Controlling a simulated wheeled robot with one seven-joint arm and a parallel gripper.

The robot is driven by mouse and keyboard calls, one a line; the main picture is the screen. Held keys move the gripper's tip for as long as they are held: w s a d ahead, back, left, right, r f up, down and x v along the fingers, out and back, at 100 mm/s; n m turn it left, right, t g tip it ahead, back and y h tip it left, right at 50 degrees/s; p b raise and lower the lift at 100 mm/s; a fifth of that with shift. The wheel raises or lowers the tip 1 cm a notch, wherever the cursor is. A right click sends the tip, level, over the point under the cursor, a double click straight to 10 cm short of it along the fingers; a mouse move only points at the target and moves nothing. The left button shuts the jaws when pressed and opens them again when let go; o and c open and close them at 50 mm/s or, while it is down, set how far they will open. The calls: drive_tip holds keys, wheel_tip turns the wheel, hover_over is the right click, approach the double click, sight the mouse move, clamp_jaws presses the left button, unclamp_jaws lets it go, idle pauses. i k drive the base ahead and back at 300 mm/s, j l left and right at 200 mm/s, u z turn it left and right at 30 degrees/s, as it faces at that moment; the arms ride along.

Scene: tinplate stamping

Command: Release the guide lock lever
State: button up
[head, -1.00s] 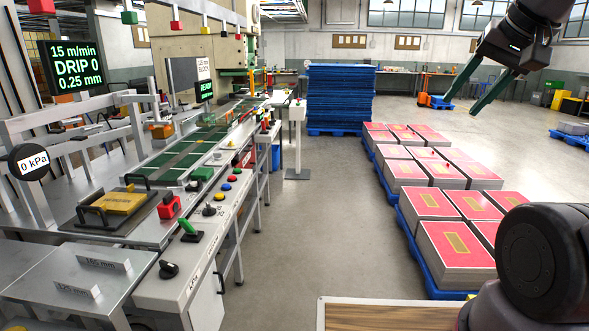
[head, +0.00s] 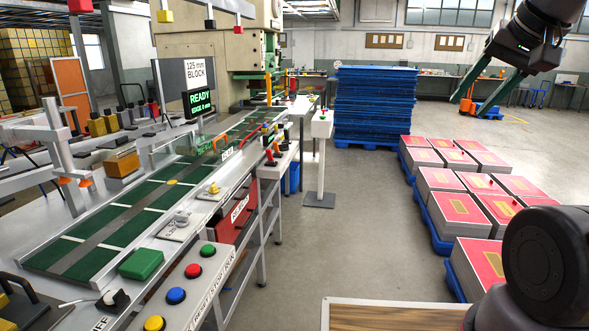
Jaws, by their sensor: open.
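No lever can be read as the guide lock lever. Small upright handles with red and orange parts (head: 271,154) stand on a white ledge along the right side of the feed line. A small knob on a plate (head: 182,219) and a brass-coloured knob (head: 213,189) sit nearer on the same side. Their labels are too small to read. My gripper (head: 469,106) hangs at the upper right with its two green fingers apart and nothing between them. It is far to the right of the line, over the open floor side.
A console with coloured push buttons (head: 176,295) and a green block (head: 142,264) are at the near left. The green feed belt (head: 128,213) runs toward the press (head: 222,40). Blue stacked sheets (head: 375,105) and red-topped stacks (head: 468,208) stand right. An open floor aisle (head: 340,245) lies between.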

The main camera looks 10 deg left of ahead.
sight(277, 151)
drive_tip(key=i+u, duration=0.65)
drive_tip(key=i, duration=0.25)
drive_tip(key=i+l+u, duration=0.2)
drive_tip(key=i+u, duration=0.15)
drive_tip(key=i+l+u, duration=0.35)
drive_tip(key=i, duration=0.15)
drive_tip(key=i+l, duration=0.35)
drive_tip(key=l, duration=0.25)
drive_tip(key=i+l, duration=0.2)
drive_tip(key=i+l+u, duration=0.1)
drive_tip(key=l+u, duration=0.15)
drive_tip(key=u, duration=0.2)
drive_tip(key=l+u, duration=0.3)
drive_tip(key=u, duration=0.2)
drive_tip(key=l+u, duration=0.45)
drive_tip(key=j+u, duration=0.1)
drive_tip(key=u, duration=2)
drive_tip(key=z, duration=2.2)
